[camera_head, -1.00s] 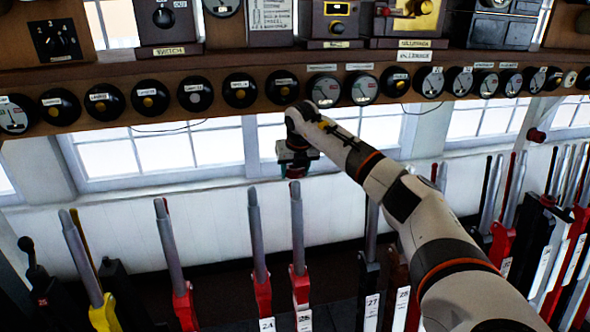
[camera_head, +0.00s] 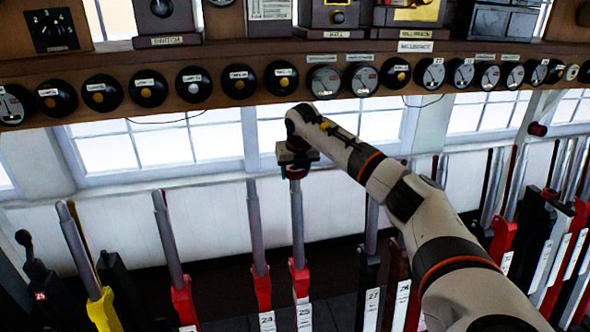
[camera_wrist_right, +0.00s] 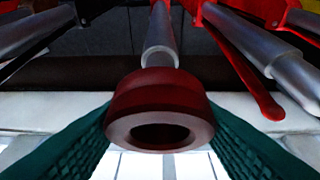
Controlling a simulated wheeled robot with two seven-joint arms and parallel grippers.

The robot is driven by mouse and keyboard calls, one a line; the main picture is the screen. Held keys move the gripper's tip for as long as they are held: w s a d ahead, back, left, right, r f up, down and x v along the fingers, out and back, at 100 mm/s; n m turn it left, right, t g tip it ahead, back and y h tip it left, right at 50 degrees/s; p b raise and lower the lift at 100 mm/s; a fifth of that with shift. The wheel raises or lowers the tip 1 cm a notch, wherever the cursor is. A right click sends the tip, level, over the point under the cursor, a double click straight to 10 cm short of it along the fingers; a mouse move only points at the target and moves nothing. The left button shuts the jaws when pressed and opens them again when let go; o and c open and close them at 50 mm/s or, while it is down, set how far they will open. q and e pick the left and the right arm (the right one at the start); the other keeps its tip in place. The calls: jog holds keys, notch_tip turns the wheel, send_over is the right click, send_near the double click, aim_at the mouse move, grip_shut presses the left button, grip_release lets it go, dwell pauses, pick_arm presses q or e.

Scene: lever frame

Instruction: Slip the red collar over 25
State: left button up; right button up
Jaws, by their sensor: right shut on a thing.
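My right gripper (camera_head: 296,169) is shut on the red collar and holds it at the top of a grey-handled lever with a red base (camera_head: 299,270). The collar (camera_wrist_right: 160,112) shows dark red in the right wrist view, between teal fingers, with its dark bore facing the camera. The lever's grey handle (camera_wrist_right: 160,40) lines up behind the collar, and its tip is hidden there. I cannot tell whether the tip is inside the bore. The lever's number plate (camera_head: 303,314) is too small to read surely; the plate to its left reads 24. My left gripper is not in view.
A red-based lever (camera_head: 258,230) stands close on the left, and a black-based one (camera_head: 371,240) on the right. More levers stand on both sides. A wooden shelf with round dials (camera_head: 281,78) runs above my right gripper.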

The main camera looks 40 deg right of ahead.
aim_at(298, 171)
jog(key=shift+s+a+f+b, duration=0.1)
jog(key=shift+f+b, duration=0.35)
jog(key=shift+f, duration=0.3)
jog(key=shift+s+a+f+b, duration=0.1)
jog(key=shift+f+b, duration=0.3)
jog(key=shift+f, duration=0.3)
jog(key=o, duration=1.2)
jog(key=shift+c, duration=0.2)
jog(key=shift+p+v, duration=1.75)
jog(key=shift+v, duration=1.15)
jog(key=v, duration=0.3)
jog(key=shift+s+p, duration=0.1)
jog(key=shift+p, duration=0.2)
